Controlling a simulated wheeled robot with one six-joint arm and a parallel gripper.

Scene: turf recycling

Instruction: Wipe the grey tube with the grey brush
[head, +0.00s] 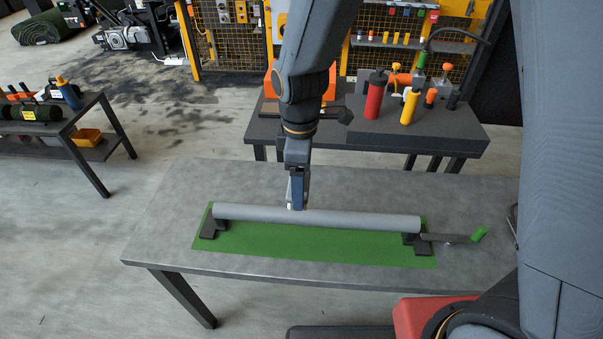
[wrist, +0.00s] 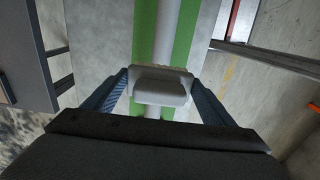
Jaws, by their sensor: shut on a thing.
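The grey tube (head: 350,219) lies level across two black stands above a green mat (head: 290,243) on the grey table. It also shows in the wrist view (wrist: 167,25), running up from behind the brush. My gripper (head: 297,203) points down at the tube, left of its middle. In the wrist view my gripper (wrist: 160,78) is shut on the grey brush (wrist: 160,91), a pale block between the two fingers. In the head view the brush is mostly hidden by the fingers. I cannot tell whether it touches the tube.
A crank with a green handle (head: 479,234) sticks out at the tube's right end. Behind stands a dark bench (head: 400,137) with a red cylinder (head: 375,97) and a yellow bottle (head: 410,105). The grey table (head: 170,215) is clear left of the mat.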

